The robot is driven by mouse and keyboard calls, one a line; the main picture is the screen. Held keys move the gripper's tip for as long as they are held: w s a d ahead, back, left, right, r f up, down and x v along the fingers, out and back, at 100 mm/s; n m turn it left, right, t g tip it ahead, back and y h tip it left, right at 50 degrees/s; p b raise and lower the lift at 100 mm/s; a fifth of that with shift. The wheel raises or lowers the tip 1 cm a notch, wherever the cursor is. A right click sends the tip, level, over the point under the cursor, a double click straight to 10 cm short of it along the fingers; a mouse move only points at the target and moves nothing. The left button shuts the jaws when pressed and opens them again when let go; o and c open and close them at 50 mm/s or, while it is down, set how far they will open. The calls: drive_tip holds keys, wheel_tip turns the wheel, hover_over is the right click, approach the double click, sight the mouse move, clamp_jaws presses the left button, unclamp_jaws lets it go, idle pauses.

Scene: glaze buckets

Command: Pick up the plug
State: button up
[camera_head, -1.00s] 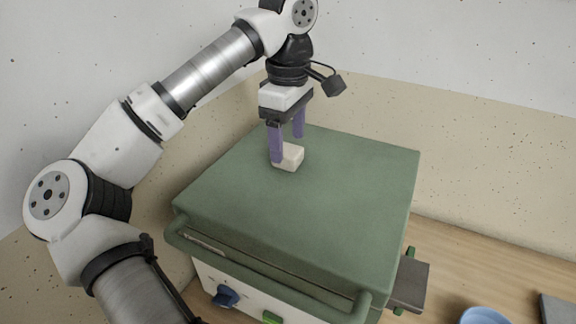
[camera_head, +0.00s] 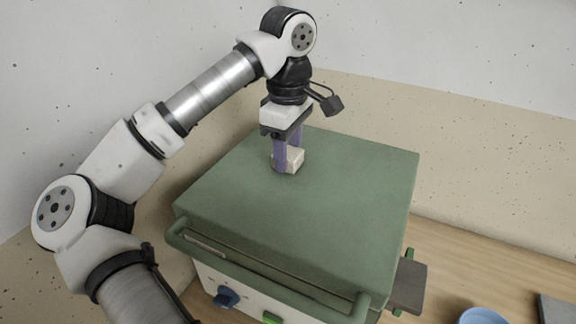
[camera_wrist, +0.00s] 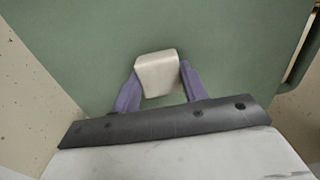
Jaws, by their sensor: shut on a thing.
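The plug (camera_head: 295,160) is a small cream block on top of the green lidded box. My gripper (camera_head: 287,163) points down over it, with its purple fingers shut on the plug's two sides. In the wrist view the plug (camera_wrist: 157,73) sits between the fingertips of my gripper (camera_wrist: 159,83), and both fingers appear to touch it. The plug looks to be at the level of the lid; I cannot tell whether any gap lies under it.
The green lid (camera_head: 330,215) is otherwise bare and has a handle bar along its front edge. A grey shelf (camera_head: 409,286) sticks out at right. A blue bowl (camera_head: 484,315) stands on the wooden table (camera_head: 470,270).

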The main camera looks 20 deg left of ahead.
drive_tip(key=shift+r, duration=0.1)
wheel_tip(320, 180, up, 18)
drive_tip(key=p, duration=0.3)
drive_tip(key=shift+r, duration=0.2)
drive_tip(key=shift+r+p, duration=0.7)
drive_tip(key=shift+p, duration=0.2)
